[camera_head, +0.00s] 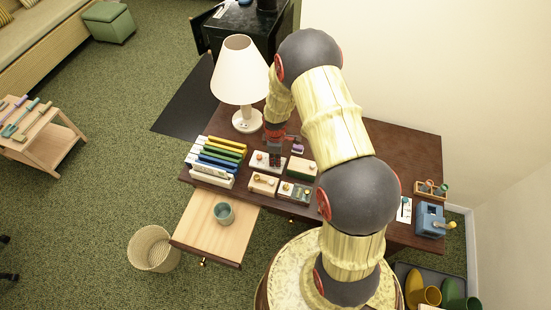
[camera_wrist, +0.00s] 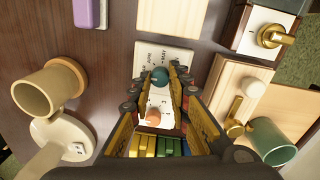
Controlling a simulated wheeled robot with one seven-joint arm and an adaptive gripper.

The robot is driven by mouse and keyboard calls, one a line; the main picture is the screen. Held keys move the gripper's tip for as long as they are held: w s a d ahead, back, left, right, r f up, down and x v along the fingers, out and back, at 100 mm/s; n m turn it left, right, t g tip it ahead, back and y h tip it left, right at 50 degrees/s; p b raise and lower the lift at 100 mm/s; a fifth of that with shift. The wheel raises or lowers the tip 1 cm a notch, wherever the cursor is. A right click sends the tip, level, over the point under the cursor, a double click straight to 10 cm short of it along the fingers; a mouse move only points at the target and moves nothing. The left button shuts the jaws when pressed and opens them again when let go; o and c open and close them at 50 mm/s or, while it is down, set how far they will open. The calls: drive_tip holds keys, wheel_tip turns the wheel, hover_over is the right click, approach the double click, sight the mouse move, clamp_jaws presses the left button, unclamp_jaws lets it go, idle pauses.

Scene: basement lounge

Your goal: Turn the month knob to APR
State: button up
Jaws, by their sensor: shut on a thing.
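A pale panel (camera_wrist: 165,56) with small printed lettering lies on the dark desk, partly hidden by my fingers. It carries a teal round knob (camera_wrist: 160,77) and an orange knob (camera_wrist: 153,117). I cannot read the lettering well enough to tell which month the knob points at. My gripper (camera_wrist: 159,84) reaches down over the panel, its fingertips on both sides of the teal knob and shut on it. The orange knob shows between the fingers, closer to the palm. In the head view my gripper (camera_head: 275,153) is over the white panel (camera_head: 260,160), hiding part of it.
A lamp (camera_head: 240,75) stands close behind left. Book-like colored slats (camera_head: 220,155) are left of the panel. Other small boards with knobs (camera_head: 295,192) sit in front and right. An open drawer (camera_head: 190,225) holds a teal cup (camera_head: 224,213). A purple block (camera_head: 297,149) lies nearby.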

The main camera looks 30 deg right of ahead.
clamp_jaws()
drive_tip(key=shift+m, duration=0.3)
drive_tip(key=m, duration=0.3)
drive_tip(key=shift+m, duration=0.3)
drive_tip(key=shift+m+b, duration=0.55)
drive_tip(key=shift+m, duration=1.65)
drive_tip(key=o, duration=0.8)
unclamp_jaws()
